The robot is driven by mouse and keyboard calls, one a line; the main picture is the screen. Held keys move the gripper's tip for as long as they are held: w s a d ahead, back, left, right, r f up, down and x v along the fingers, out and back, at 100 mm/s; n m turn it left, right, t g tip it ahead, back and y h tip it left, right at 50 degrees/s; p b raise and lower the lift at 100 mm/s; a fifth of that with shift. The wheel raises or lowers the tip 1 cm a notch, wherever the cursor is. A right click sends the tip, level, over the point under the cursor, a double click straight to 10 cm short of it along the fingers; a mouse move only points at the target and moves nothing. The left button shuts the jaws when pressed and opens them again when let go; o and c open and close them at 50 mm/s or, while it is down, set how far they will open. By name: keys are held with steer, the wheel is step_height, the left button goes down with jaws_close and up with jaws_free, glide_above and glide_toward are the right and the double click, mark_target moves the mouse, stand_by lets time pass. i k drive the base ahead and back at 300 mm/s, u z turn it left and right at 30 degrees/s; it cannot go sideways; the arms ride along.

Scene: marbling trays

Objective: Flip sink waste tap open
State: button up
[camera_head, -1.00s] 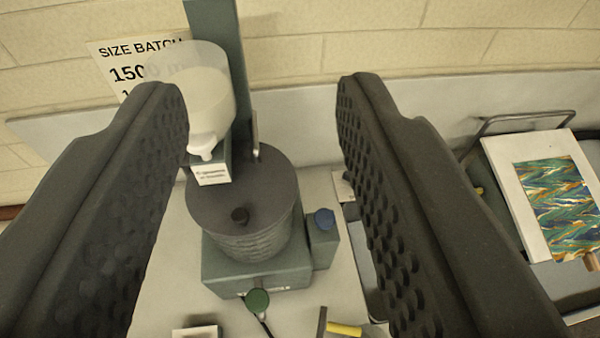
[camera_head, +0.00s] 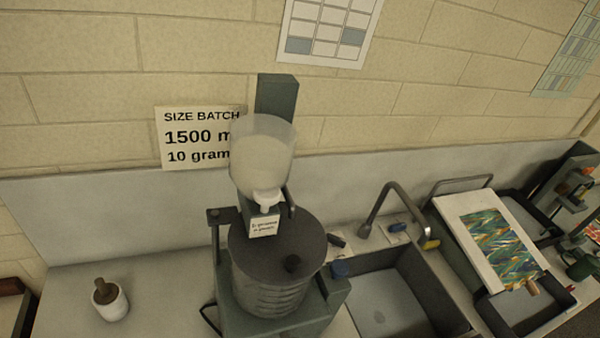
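A dark grey sink (camera_head: 425,285) is set in the counter at the lower right of the view. A curved grey spout (camera_head: 392,186) rises behind the sink and bends down to the right. A yellow piece (camera_head: 430,244) shows near the spout's lower end; I cannot tell whether it is part of it. I cannot make out a waste tap for certain. My gripper is out of view.
The mixing machine (camera_head: 275,95) with a dark bucket (camera_head: 270,285) and a clear hopper (camera_head: 262,160) stands left of the sink. A marbled print (camera_head: 500,240) lies on a board at right. A white jar (camera_head: 112,304) stands at left on clear counter.

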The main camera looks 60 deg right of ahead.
mark_target(335, 240)
steer(key=z, duration=0.05)
steer(key=k, duration=1.2)
steer(key=z, duration=1.65)
steer(key=i, duration=1)
steer(key=u, duration=0.1)
